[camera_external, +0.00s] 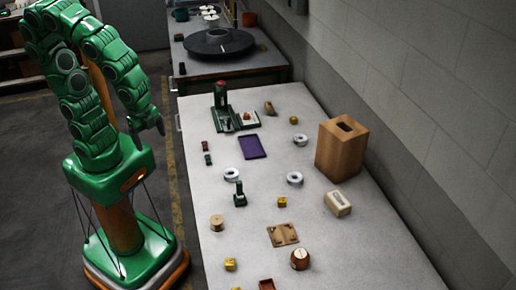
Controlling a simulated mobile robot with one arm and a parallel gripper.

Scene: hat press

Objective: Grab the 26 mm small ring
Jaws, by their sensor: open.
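Three pale, round, ring-like things lie on the grey table: one ring (300,139) near the wooden box, a second ring (294,178) below it, and a third ring (231,174) further left. I cannot tell which of them, if any, is the 26 mm small ring; any size marks are too small to read. My gripper (149,133) hangs from my green arm left of the table, pointing down. It is open and apart from all objects, with nothing visible between its fingers.
A tall wooden box (342,147) with a slot stands near the wall. A green press (222,107), purple tray (252,146), dark green stand (240,195), wooden bracket (283,235) and several small yellow blocks are spread over the table. Bare tabletop lies between them.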

